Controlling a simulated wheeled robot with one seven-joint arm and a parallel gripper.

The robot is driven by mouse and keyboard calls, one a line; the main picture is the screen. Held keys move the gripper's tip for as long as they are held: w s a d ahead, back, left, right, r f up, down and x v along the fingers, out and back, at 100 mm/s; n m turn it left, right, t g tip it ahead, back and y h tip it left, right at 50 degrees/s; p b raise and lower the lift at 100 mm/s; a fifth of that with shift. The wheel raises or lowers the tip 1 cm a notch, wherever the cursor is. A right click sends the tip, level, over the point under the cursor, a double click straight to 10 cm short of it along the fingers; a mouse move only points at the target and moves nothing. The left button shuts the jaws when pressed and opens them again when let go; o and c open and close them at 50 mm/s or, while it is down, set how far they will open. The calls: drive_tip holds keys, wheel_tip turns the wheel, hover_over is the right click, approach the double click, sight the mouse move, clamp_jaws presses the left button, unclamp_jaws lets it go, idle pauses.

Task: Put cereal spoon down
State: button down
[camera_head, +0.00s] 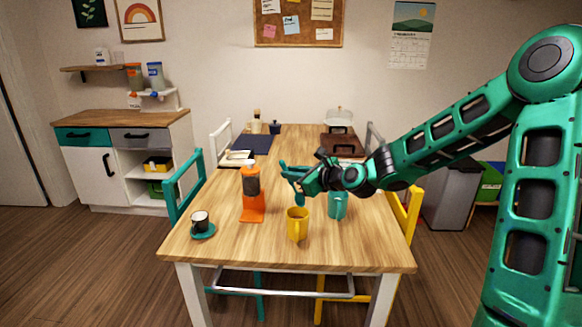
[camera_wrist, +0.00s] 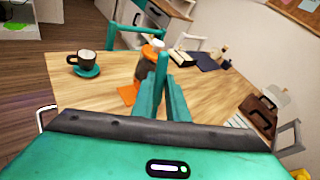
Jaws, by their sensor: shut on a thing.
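My gripper (camera_head: 292,174) is over the middle of the wooden table, shut on a slim teal piece that I take to be the cereal spoon (camera_head: 299,198). It hangs below the fingers, above the tabletop and behind the yellow mug. In the wrist view my gripper's teal fingers (camera_wrist: 163,102) close around a thin teal upright piece. It is much the same colour as the fingers, so its outline is hard to tell. The spoon's bowl is not clear in either view.
An orange dispenser (camera_head: 252,196) stands left of my gripper. A yellow mug (camera_head: 297,224) and a teal mug (camera_head: 338,205) stand in front and right. A dark cup (camera_head: 200,220) sits on a teal saucer (camera_head: 209,234). The table's (camera_head: 270,257) front strip is clear.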

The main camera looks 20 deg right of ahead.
wheel_tip(320, 180, down, 11)
drive_tip(key=shift+r, duration=0.2)
idle(0.6)
drive_tip(key=shift+s, duration=0.1)
drive_tip(key=c, duration=1.7)
unclamp_jaws()
drive_tip(key=shift+o, duration=0.2)
drive_tip(key=s+d, duration=0.4)
drive_tip(key=s, duration=0.4)
drive_tip(key=shift+s+d, duration=0.2)
drive_tip(key=shift+s, duration=0.05)
